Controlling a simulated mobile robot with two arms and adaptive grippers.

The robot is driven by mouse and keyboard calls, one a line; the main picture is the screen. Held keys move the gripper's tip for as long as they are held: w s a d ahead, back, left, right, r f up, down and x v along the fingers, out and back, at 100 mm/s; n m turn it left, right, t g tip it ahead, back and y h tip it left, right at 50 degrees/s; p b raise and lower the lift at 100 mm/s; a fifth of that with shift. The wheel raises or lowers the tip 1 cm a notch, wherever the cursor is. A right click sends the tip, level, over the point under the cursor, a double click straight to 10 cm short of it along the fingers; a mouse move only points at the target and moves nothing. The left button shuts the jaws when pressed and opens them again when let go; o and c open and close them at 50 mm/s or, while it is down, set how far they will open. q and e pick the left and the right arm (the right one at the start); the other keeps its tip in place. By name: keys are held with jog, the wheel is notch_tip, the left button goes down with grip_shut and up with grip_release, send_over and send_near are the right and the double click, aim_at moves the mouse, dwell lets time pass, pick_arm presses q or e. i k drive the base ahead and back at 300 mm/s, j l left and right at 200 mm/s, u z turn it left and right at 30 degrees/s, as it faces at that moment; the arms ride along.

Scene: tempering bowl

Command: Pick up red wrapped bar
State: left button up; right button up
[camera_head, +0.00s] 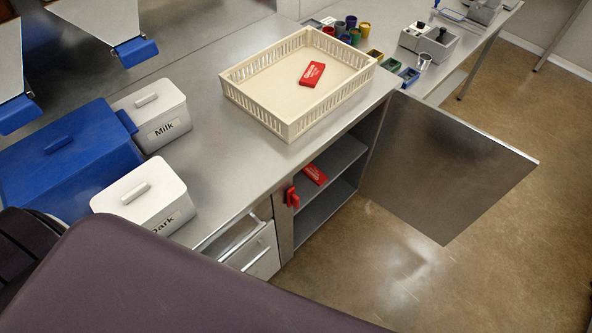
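A red wrapped bar (312,74) with white lettering lies flat inside the cream slatted crate (250,100) on the steel counter. A second red bar with pale lettering (316,174) lies on a shelf inside the open cabinet below the counter. It is smaller in view and its wrapping is hard to make out. Neither of my grippers shows in the head view, so I cannot see their state.
The steel cabinet door (440,165) stands wide open to the right. A red fitting (293,197) is at the cabinet's left edge. Milk (150,112) and Dark (145,200) white bins and a blue box (70,155) stand left. Counter between bins and crate is clear.

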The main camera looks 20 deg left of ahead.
aim_at(313, 173)
jog(key=i+l+u, duration=0.15)
jog(key=u, duration=0.3)
jog(key=i+l+u, duration=0.1)
jog(key=u, duration=0.35)
jog(key=l+u, duration=0.3)
jog(key=u, duration=0.15)
jog(key=l+u, duration=0.25)
jog(key=u, duration=0.2)
jog(key=i, duration=0.05)
